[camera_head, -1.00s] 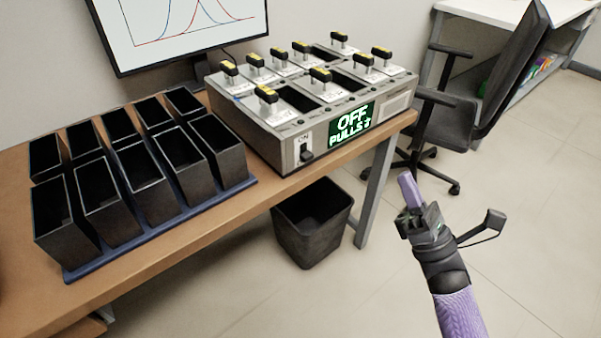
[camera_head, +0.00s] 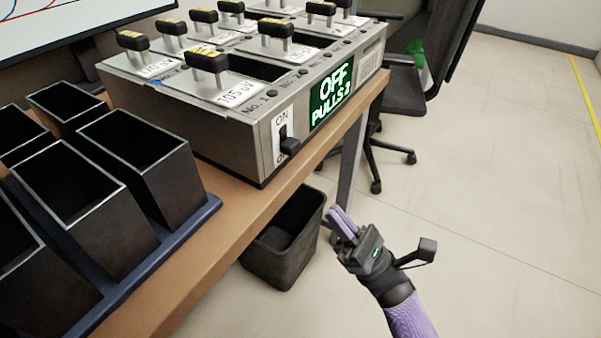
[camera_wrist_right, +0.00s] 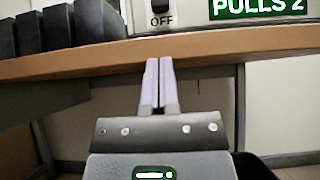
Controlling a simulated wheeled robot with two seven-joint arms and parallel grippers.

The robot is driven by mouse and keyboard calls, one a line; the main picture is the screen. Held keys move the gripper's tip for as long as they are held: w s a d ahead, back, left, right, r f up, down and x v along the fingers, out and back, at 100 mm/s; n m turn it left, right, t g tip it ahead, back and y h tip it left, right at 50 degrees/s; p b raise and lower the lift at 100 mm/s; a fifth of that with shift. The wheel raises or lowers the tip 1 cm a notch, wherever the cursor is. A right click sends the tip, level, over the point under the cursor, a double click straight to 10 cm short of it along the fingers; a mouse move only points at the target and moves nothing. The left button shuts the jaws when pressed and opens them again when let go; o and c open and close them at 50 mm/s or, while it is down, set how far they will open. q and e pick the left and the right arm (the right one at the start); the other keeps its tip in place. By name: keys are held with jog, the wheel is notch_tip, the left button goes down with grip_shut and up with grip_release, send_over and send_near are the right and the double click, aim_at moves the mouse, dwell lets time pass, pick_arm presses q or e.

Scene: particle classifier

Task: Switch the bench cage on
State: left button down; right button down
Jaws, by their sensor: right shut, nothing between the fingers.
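The bench cage (camera_head: 225,135) is a grey metal box on the wooden bench, with several black-handled pieces on top. Its front display (camera_head: 332,92) reads "OFF" and "PULLS 2" in green. A black toggle switch (camera_head: 290,145) sits on its front between an ON label above and OFF below, with its lever down at OFF. In the right wrist view the switch (camera_wrist_right: 160,6) shows at the top edge above the OFF label. My right gripper (camera_head: 342,218) is shut and empty, in front of the bench, below and apart from the switch. In the wrist view its purple fingers (camera_wrist_right: 159,75) are together. My left gripper is not in view.
Black open bins (camera_head: 150,160) stand in a blue tray on the bench at left. The bench edge (camera_head: 235,235) lies between my right gripper and the cage. A black waste bin (camera_head: 285,245) stands below. An office chair (camera_head: 405,90) is behind at right. Floor at right is clear.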

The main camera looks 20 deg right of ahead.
aim_at(300, 169)
jog(key=x, duration=1)
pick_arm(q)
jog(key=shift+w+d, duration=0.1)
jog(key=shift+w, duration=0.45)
pick_arm(e)
jog(key=shift+d, duration=0.1)
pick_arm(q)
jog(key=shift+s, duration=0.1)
